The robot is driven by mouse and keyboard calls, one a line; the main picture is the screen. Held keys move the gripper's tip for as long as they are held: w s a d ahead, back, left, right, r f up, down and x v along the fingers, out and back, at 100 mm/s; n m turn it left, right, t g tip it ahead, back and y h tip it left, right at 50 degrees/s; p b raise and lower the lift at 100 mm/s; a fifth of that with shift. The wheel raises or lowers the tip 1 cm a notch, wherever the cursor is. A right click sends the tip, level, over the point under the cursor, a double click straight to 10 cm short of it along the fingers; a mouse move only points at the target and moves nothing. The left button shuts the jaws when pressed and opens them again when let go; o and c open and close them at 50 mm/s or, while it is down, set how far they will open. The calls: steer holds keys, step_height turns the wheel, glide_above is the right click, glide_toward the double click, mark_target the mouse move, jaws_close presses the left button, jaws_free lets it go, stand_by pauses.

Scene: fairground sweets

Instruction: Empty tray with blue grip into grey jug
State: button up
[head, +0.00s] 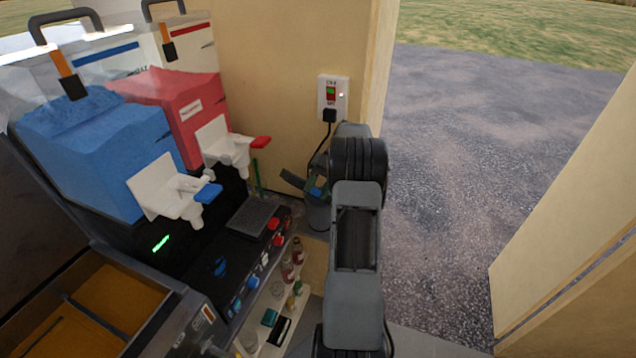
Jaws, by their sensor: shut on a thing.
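A small dark tray (293,180) with a blue grip (318,187) shows just left of my arm's wrist, tilted, over the grey jug. My gripper (325,181) is mostly hidden behind the wrist; it is shut on the tray at its blue grip, but its fingers are hard to make out. The grey jug (318,215) stands by the wall, just beyond the machine's right end, partly hidden by my arm. Its mouth lies under the tray and grip. I cannot see what is in the tray or the jug.
A slush machine with a blue tank (95,150), a red tank (180,108) and white taps fills the left. Small bottles (292,265) stand on a shelf along its front. A socket (333,97) with a plugged cable is on the wall. Open ground lies right.

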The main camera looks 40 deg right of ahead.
steer(key=a+f+t+h+b, duration=0.1)
steer(key=a+f+h+b, duration=0.4)
steer(key=h+b, duration=0.3)
steer(key=shift+s+f+h, duration=0.2)
steer(key=shift+s+h, duration=0.2)
steer(key=shift+h, duration=0.5)
steer(key=shift+a, duration=0.1)
